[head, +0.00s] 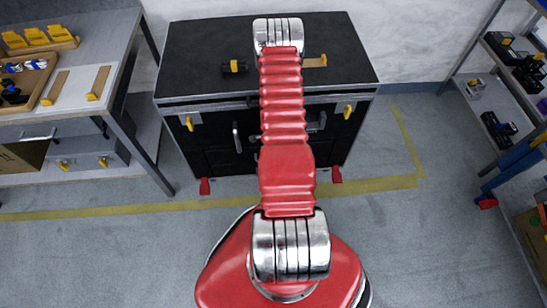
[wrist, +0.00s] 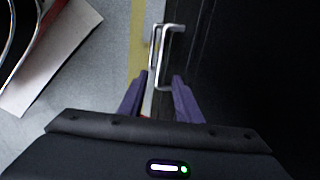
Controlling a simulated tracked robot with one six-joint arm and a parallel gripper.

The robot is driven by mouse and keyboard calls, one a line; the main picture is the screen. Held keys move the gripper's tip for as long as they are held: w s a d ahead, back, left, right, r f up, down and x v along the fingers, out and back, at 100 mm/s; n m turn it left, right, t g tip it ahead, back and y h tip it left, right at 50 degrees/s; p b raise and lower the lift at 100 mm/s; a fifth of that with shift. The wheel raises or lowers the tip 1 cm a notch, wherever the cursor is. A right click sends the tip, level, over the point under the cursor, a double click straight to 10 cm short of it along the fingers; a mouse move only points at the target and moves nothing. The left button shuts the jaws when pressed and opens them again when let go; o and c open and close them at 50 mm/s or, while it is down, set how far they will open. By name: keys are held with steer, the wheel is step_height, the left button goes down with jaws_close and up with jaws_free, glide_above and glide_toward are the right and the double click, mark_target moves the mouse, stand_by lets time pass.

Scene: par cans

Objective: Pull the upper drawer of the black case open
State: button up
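The black case (head: 200,85) stands against the wall in the head view, with yellow latches at the top of its front. Silver handles show on its front, one left (head: 237,137) and one right (head: 322,121) of my arm, which hides the middle. In the wrist view the case's black surface (wrist: 260,70) fills the right side. A silver bar handle (wrist: 177,29) lies ahead of my gripper (wrist: 160,76), its near end reaching between the purple fingers. The fingers are apart; no grip on the handle shows. My gripper is hidden in the head view. No drawer looks open.
On the case top lie a black and yellow piece (head: 234,66) and a tan block (head: 315,61). A workbench (head: 115,50) stands at left, a shelf rack (head: 500,75) at right. The grey floor before the case is clear, with a yellow line (head: 150,209).

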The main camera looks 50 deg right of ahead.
steer(key=shift+w+d+f, duration=0.2)
steer(key=shift+f, duration=1.3)
steer(key=shift+w+d+f, duration=0.2)
steer(key=shift+d+f, duration=0.05)
steer(key=shift+f, duration=1.2)
steer(key=shift+w+d+f, duration=0.2)
steer(key=shift+f, duration=1.3)
steer(key=shift+c, duration=0.4)
jaws_close()
steer(key=shift+d, duration=0.15)
steer(key=shift+s, duration=0.1)
